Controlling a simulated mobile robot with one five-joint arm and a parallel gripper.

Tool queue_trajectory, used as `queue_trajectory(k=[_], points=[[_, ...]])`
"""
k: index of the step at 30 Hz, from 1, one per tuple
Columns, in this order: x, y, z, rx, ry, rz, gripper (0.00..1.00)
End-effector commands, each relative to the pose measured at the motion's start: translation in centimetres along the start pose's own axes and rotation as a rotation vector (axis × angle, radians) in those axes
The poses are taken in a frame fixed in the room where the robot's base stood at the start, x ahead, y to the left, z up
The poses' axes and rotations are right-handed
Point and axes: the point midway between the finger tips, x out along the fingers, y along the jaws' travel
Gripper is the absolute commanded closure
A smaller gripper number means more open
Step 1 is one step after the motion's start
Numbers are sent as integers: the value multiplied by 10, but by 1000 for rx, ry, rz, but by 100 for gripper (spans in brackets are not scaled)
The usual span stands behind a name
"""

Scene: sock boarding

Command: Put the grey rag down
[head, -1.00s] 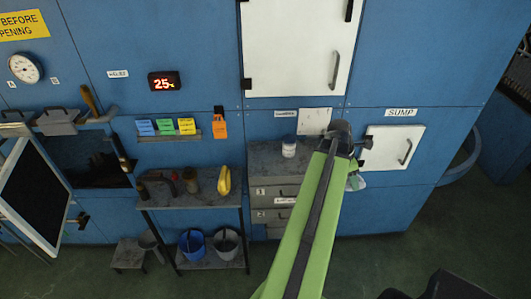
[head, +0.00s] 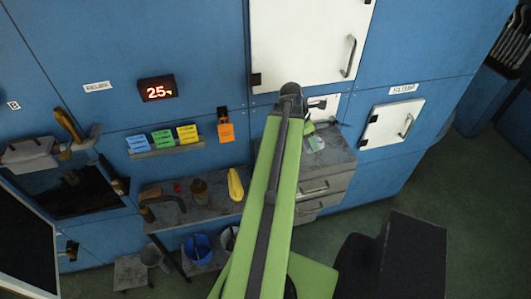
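I cannot make out the grey rag for certain. A small pale grey-green item (head: 316,143) shows just right of my arm, over the top of the grey drawer cabinet (head: 334,158). I cannot tell whether it is the rag, or whether it lies on the top or hangs above it. My green arm reaches up the middle of the head view, its dark end in front of the blue wall above the cabinet. My gripper's fingers are hidden behind the arm, so their opening and anything between them do not show.
Left of my arm, a shelf table (head: 200,205) holds a yellow item (head: 236,184) and several tools, with a blue bucket (head: 198,247) below. A white SUMP door (head: 392,123) is at right. A dark screen (head: 25,245) stands at far left.

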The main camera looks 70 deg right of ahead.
Motion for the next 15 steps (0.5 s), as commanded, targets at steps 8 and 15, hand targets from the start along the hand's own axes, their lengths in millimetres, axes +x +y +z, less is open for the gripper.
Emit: queue_trajectory(k=[8, 15], points=[[12, 8, -23, 3, 0, -2, 75], [28, 39, -88, 5, -1, -2, 75]])
